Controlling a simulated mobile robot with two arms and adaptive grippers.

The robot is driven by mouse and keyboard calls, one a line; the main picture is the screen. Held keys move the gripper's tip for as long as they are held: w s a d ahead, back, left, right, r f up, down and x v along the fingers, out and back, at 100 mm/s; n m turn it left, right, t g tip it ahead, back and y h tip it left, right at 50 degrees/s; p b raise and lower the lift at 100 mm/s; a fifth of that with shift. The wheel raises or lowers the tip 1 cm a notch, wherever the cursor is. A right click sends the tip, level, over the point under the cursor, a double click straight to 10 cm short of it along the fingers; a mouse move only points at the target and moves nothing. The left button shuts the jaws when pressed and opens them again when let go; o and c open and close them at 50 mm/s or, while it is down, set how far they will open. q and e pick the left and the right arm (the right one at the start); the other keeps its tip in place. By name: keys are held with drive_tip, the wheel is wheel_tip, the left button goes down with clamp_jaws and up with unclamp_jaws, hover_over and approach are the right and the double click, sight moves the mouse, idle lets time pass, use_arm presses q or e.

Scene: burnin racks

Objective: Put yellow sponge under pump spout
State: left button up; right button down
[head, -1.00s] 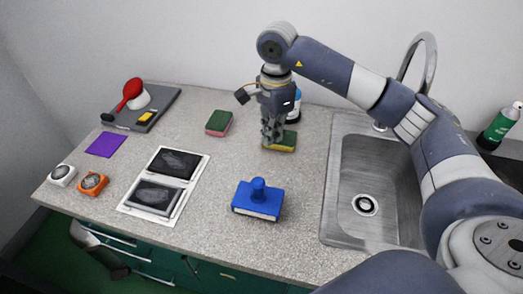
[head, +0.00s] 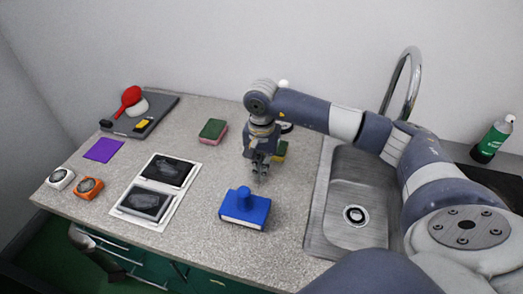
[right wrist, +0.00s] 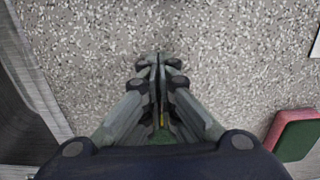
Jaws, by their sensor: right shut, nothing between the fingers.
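The yellow sponge (head: 281,149), with a green top, lies on the counter just behind my right gripper, which partly hides it. In the right wrist view, bits of it show behind the fingers (right wrist: 163,138). The pump bottle (head: 287,127) is mostly hidden behind my right wrist; a white top (head: 283,84) shows above the arm. The sponge looks close in front of the bottle, but the spout's exact position over it cannot be told. My right gripper (head: 258,179) points down, shut and empty, in front of the sponge. My left gripper is not in view.
A blue stamp-like block (head: 245,209) stands close in front of my right gripper. A red sponge with green top (head: 213,131) lies left. The sink (head: 322,215) and tap (head: 413,85) are right. Framed prints (head: 150,190) and a grey board (head: 160,112) lie farther left.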

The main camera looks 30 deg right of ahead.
sight(280, 156)
drive_tip(key=shift+w+d+f+p, duration=0.2)
drive_tip(key=shift+w+d+p, duration=0.15)
drive_tip(key=shift+w+d, duration=0.2)
drive_tip(key=shift+w+d+f+p, duration=0.2)
drive_tip(key=shift+w+d+p, duration=0.1)
drive_tip(key=shift+w+d, duration=0.15)
drive_tip(key=shift+w+d+f, duration=0.1)
drive_tip(key=shift+w+d, duration=0.25)
drive_tip(key=shift+d, duration=0.2)
drive_tip(key=shift+w+d+f+b, duration=0.2)
drive_tip(key=shift+w+d+b, duration=0.5)
drive_tip(key=shift+b, duration=0.3)
drive_tip(key=shift+w+d, duration=0.15)
drive_tip(key=shift+d, duration=0.1)
drive_tip(key=shift+w+d+r, duration=0.1)
drive_tip(key=shift+r, duration=0.05)
drive_tip(key=shift+r, duration=0.1)
